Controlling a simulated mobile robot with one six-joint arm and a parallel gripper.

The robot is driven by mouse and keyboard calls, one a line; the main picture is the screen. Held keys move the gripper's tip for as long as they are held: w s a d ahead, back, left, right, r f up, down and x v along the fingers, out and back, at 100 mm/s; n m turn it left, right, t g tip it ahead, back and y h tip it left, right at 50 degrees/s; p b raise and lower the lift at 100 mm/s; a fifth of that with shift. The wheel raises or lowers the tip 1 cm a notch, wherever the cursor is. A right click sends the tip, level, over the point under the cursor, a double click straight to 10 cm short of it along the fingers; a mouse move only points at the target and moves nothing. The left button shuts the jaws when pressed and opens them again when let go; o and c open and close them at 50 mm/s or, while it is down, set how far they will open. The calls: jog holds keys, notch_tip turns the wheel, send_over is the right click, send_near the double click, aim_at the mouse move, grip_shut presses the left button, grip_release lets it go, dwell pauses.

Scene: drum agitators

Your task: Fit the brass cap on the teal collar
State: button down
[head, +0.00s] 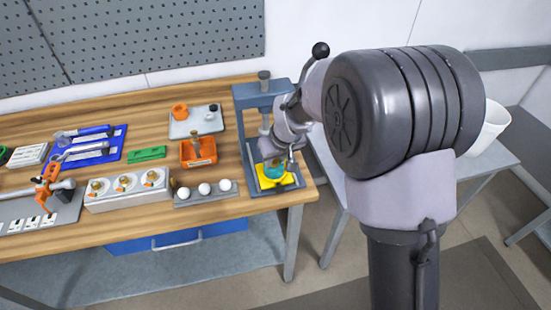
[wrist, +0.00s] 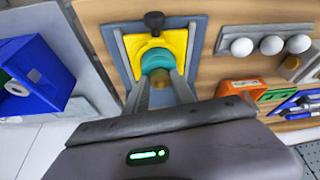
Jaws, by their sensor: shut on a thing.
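The teal collar (wrist: 155,60) sits on a yellow block (wrist: 175,42) under the grey press; it also shows in the head view (head: 272,168), partly behind my gripper. My gripper (wrist: 159,80) reaches in at the collar from above, with its fingers on either side of a brass-coloured piece (wrist: 159,97), which looks like the brass cap. The gripper is shut on it. The cap appears right at the collar in the wrist view, but I cannot tell whether it touches or is seated. In the head view the cap is hidden by my gripper.
The grey press frame (head: 258,97) stands close around the work. A grey strip with white balls (head: 204,189), an orange bin (head: 198,152) and a white block with brass-topped parts (head: 126,190) lie to its left. A white bucket (head: 492,125) stands on the right table.

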jog(key=c, duration=1)
grip_release()
jog(key=shift+s, duration=0.1)
jog(key=p+v, duration=0.5)
jog(key=v, duration=1.2)
jog(key=shift+r, duration=0.25)
jog(key=s+d+m+b, duration=0.3)
jog(key=s+d+m, duration=0.1)
jog(key=s, duration=0.8)
jog(key=s+d+m+t+b, duration=0.1)
jog(key=s+d+m+b, duration=0.2)
jog(key=s, duration=0.8)
jog(key=shift+s+d+f+m+t+b, duration=0.3)
jog(key=shift+s+d+m, duration=0.1)
jog(key=shift+d+m, duration=0.7)
